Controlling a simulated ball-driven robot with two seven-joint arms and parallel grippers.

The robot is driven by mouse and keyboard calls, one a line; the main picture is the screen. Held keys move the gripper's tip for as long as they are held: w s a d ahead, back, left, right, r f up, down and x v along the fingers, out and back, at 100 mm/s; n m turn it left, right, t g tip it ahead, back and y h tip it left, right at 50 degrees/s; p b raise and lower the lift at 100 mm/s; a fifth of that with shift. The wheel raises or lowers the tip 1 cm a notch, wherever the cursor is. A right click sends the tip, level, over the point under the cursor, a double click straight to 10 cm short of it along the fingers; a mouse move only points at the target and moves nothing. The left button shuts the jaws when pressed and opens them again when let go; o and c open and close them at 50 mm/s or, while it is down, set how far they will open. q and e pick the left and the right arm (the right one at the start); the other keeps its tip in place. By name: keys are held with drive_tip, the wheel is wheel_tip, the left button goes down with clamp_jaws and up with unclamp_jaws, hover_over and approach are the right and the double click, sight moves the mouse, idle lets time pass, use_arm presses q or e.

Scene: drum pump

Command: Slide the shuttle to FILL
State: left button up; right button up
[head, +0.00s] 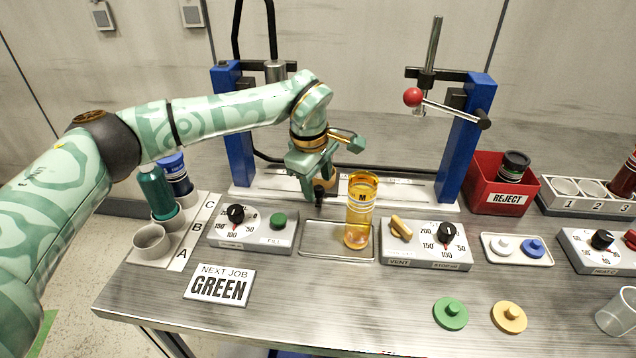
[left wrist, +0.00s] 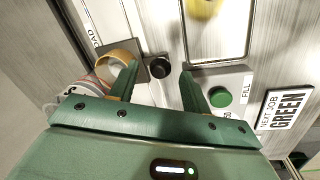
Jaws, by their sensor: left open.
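My left gripper (head: 318,184) is open and points down at the rail behind the control boxes. In the left wrist view its two fingers (left wrist: 158,73) stand apart, with a round black knob (left wrist: 160,67) between or just beyond their tips. The knob stands beside a dark plate with an ochre ring (left wrist: 118,57), which looks like the shuttle. A LOAD label (left wrist: 91,40) is near it. In the head view my gripper hides most of this spot. The green button (head: 278,220) beside a FILL label (head: 275,240) is on the left box. My right gripper is not in view.
An amber cylinder marked M (head: 360,210) stands at the right side of a metal tray (head: 318,254), close to my gripper. Blue posts (head: 239,150) flank the rail. A red-knobbed lever (head: 412,97) and a red reject bin (head: 481,188) are at right.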

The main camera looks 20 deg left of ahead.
use_arm(q)
wheel_tip(320, 180, up, 14)
drive_tip(key=s+p, duration=0.2)
drive_tip(key=p, duration=0.2)
drive_tip(key=shift+s+a+r, duration=0.15)
drive_tip(key=shift+s+a, duration=0.05)
drive_tip(key=shift+s, duration=0.15)
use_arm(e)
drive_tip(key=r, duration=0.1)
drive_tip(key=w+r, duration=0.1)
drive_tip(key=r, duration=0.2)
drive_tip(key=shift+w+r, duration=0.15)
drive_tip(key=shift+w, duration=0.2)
